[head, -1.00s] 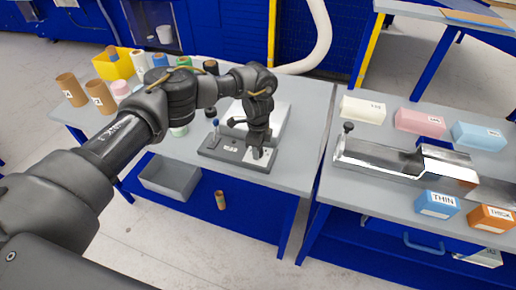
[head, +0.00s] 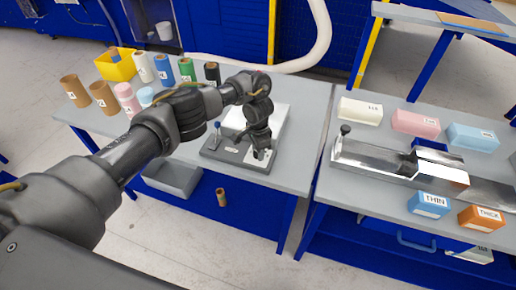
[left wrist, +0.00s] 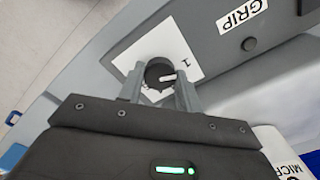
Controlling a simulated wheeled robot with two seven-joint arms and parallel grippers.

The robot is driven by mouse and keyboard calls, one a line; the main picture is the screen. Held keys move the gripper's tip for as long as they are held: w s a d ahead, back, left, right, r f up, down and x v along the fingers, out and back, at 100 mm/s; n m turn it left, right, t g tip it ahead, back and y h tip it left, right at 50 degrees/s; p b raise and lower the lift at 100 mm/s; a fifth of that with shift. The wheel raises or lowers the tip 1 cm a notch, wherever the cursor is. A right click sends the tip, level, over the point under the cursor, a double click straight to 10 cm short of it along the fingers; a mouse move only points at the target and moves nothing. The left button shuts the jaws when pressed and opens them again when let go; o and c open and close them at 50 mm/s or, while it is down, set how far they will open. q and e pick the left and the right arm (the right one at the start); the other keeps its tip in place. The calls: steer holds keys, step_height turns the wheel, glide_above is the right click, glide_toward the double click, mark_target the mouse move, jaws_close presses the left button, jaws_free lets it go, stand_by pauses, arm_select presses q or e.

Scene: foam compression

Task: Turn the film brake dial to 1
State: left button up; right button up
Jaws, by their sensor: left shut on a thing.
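The film brake dial (left wrist: 157,70) is a dark round knob with a white pointer mark, on a white card with a printed 1 (left wrist: 187,60). The mark points to the right, roughly toward the 1; I cannot tell if it lines up exactly. My left gripper (left wrist: 159,87) is shut on the dial, one finger on each side. In the head view, my left gripper (head: 260,153) reaches down to the right part of the grey device base (head: 222,154) and hides the dial. The right gripper is not in view.
A GRIP label (left wrist: 242,15) and a dark button (left wrist: 250,44) are beside the dial. A blue-topped lever (head: 215,137) stands left on the base. Several coloured rolls stand at the table's back left. A metal fixture (head: 375,155) and foam blocks occupy the right table.

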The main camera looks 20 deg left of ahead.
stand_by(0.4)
arm_select(q)
steer(key=o, duration=1)
steer(key=shift+r, duration=0.55)
step_height(320, 180, up, 10)
steer(key=p, duration=0.2)
steer(key=shift+f, duration=0.15)
